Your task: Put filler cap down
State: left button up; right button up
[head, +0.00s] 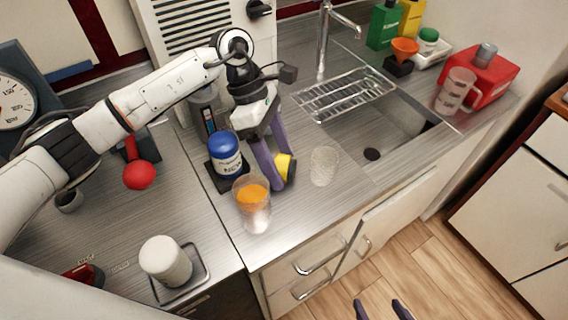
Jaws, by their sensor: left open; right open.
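A yellow cap-like piece (284,166), which looks like the filler cap, is at the fingertips of my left gripper (281,184). It is partly hidden by the purple fingers, and I cannot tell whether it touches the steel counter. My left gripper is open around it and points down, just right of a blue-lidded jar (225,150). My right gripper (379,309) is open and empty at the bottom edge, over the wooden floor.
A clear cup with orange contents (252,203) stands close in front of my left gripper. An empty clear cup (323,166) stands to its right, before the sink (400,135). A red canister (490,75) and clear jug (456,90) are at the far right.

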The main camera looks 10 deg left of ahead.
pick_arm(q)
jog(key=c, duration=1.2)
